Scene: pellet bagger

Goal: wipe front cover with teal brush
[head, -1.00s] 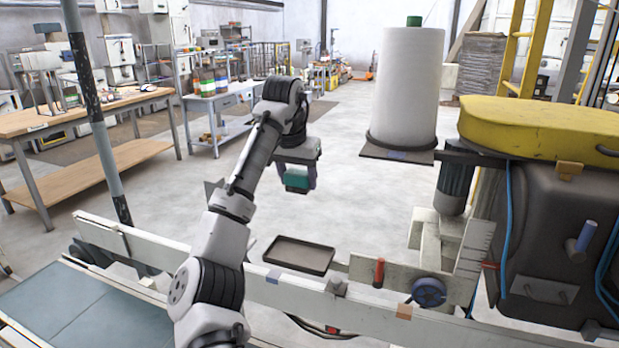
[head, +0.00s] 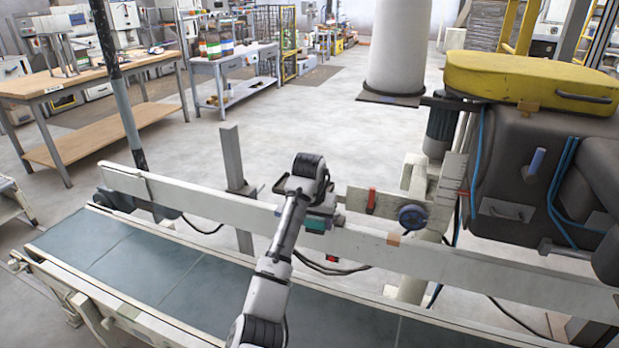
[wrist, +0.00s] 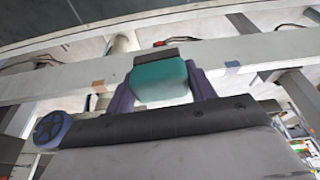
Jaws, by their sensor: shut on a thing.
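My gripper (head: 316,222) is shut on the teal brush (head: 314,226), with the arm reaching out over the conveyor. The wrist view shows the teal brush (wrist: 160,80) between the two purple fingers of my gripper (wrist: 161,88), a dark strip along its far edge. The brush is at the long pale rail (head: 215,205) beside the conveyor; I cannot tell whether it touches it. The dark machine housing (head: 510,165) under a yellow lid stands to the right, apart from the gripper. I cannot tell which surface is the front cover.
The conveyor belt (head: 140,262) is bare.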

